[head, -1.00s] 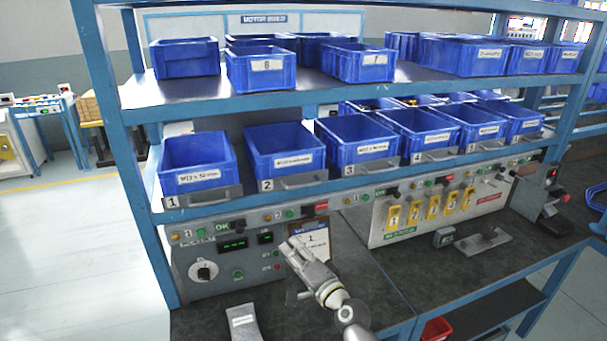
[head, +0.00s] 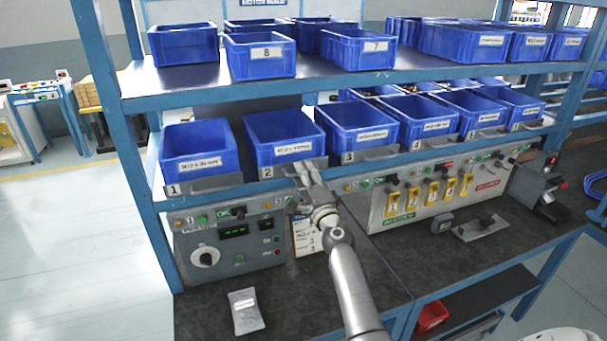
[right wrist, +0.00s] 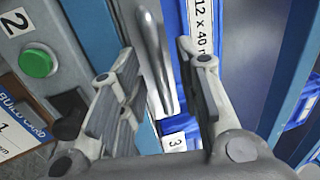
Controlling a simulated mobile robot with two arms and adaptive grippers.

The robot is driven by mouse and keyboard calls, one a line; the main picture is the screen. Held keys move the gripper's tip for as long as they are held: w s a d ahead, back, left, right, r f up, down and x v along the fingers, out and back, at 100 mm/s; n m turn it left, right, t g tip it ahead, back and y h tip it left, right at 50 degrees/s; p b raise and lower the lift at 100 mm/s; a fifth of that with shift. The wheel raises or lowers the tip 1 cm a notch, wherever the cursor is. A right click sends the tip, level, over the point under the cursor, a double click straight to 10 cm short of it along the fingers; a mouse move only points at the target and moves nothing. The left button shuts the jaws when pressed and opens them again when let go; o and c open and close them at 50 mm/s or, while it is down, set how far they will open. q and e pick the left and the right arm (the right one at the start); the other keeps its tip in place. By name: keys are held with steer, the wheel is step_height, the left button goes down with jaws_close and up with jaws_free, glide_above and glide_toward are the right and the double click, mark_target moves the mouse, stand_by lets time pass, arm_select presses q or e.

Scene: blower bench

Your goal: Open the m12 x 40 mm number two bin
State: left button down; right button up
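The number two bin (head: 284,145) is blue with a white label and a grey handle plate. It stands in the lower row of the rack, in line with its neighbours. Part of its label, "12 x 40 m", shows in the right wrist view (right wrist: 202,25). My right gripper (head: 308,172) is at the right part of the bin's front, by the handle. In the right wrist view my right gripper (right wrist: 157,62) is open, with the metal handle (right wrist: 152,45) between its fingers. The fingers appear apart from the handle. My left gripper is not in view.
Bin one (head: 197,150) and bin three (head: 357,125) stand close on either side. A control panel (head: 225,245) with buttons and a build card (head: 306,238) sit below. The upper shelf (head: 190,88) carries more blue bins.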

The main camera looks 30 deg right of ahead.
steer(key=shift+w+d+r, duration=0.1)
steer(key=shift+w, duration=0.4)
jaws_close()
